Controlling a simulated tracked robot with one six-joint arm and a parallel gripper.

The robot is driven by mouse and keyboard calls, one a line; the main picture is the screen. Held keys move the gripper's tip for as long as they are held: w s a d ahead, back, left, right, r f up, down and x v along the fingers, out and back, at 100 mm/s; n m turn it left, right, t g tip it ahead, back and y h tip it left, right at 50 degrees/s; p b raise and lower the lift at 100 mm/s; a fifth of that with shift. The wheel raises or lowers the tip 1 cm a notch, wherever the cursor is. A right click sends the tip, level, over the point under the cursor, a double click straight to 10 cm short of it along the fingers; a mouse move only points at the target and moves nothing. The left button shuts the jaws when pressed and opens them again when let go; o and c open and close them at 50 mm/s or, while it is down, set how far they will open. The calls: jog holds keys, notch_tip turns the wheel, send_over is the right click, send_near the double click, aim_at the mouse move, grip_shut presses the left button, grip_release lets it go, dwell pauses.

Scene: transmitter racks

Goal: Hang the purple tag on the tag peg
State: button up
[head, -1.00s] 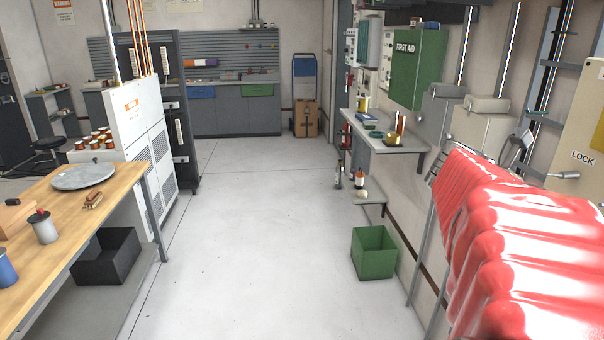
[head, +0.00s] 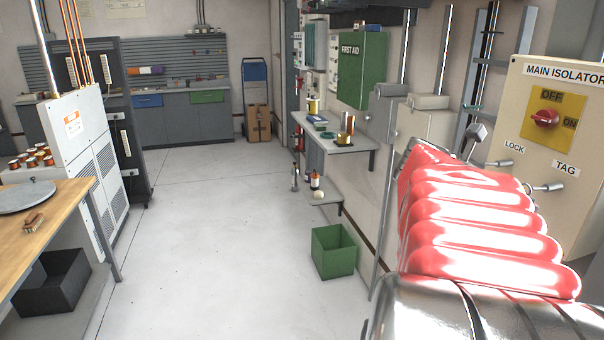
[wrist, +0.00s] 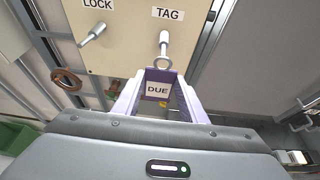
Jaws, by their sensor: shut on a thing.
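The purple tag (wrist: 158,73) is in the wrist view, with a white face reading DUE and a pale ring at its top. My gripper (wrist: 159,98) is shut on it, one finger at each side. The tag peg (wrist: 164,43) is a metal peg under the TAG label, and the ring overlaps its tip in the picture. I cannot tell whether the ring is around the peg or in front of it. In the head view the tag peg (head: 548,187) juts from the cream isolator panel (head: 518,110); the tag and gripper are hidden there.
The lock peg (wrist: 93,34) stands left of the tag peg. The panel bears a red rotary switch (head: 544,118). A brown ring (wrist: 68,79) shows at left in the wrist view. A green bin (head: 333,252) stands by the wall; the middle floor is clear.

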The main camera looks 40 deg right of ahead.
aim_at(527, 199)
jog(key=shift+r+x, duration=0.25)
jog(key=shift+x, duration=0.85)
jog(key=shift+r+x, duration=0.25)
jog(key=shift+x, duration=0.85)
jog(key=shift+s+d, duration=0.1)
jog(key=shift+d, duration=0.1)
jog(key=o, duration=1.1)
jog(key=shift+a, duration=0.1)
jog(key=v, duration=1.3)
jog(key=shift+a+r, duration=0.2)
jog(key=shift+w, duration=0.2)
